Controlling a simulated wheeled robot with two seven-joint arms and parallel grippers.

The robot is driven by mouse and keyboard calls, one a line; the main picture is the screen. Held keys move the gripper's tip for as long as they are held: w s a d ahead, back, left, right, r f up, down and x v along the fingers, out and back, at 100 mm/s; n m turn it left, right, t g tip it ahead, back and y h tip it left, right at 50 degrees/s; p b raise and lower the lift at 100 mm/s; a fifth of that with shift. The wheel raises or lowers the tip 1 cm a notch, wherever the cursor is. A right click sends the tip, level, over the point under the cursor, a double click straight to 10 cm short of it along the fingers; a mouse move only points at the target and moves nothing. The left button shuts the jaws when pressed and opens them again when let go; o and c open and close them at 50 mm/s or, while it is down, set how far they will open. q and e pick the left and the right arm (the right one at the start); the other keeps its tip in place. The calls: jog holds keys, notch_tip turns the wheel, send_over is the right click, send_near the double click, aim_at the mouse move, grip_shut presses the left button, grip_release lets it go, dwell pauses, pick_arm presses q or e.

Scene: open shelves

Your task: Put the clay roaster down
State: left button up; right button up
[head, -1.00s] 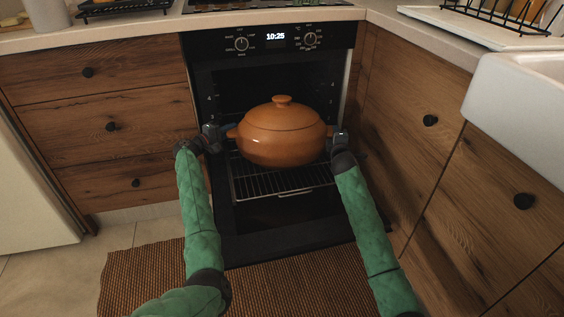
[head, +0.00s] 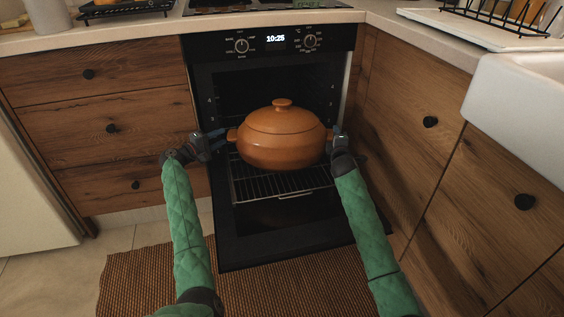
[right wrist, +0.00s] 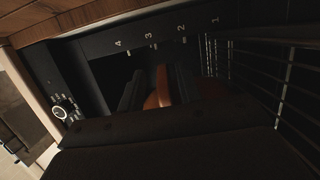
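The orange clay roaster (head: 281,143), lid on, is upright at the oven opening and appears to sit on the pulled-out wire rack (head: 295,184). Its underside contact is hard to see. My left gripper (head: 221,139) is open, just left of the roaster's left handle, fingers pointing at it. My right gripper (head: 334,137) is at the right handle. In the right wrist view that handle (right wrist: 163,88) stands between the fingers, with a dark gap on one side, so the gripper looks open around it.
The oven door (head: 285,238) is folded down below the rack. Wooden drawers (head: 105,130) flank the oven on the left and cabinets (head: 410,130) on the right. A woven mat (head: 140,280) lies on the floor. A white sink (head: 520,105) is at the right.

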pick_arm(q)
jog(key=v, duration=0.6)
jog(key=shift+s+a, duration=0.25)
jog(key=shift+s, duration=0.05)
pick_arm(e)
jog(key=s, duration=1.2)
pick_arm(q)
jog(key=shift+f, duration=0.1)
pick_arm(e)
jog(key=shift+s+f, duration=0.1)
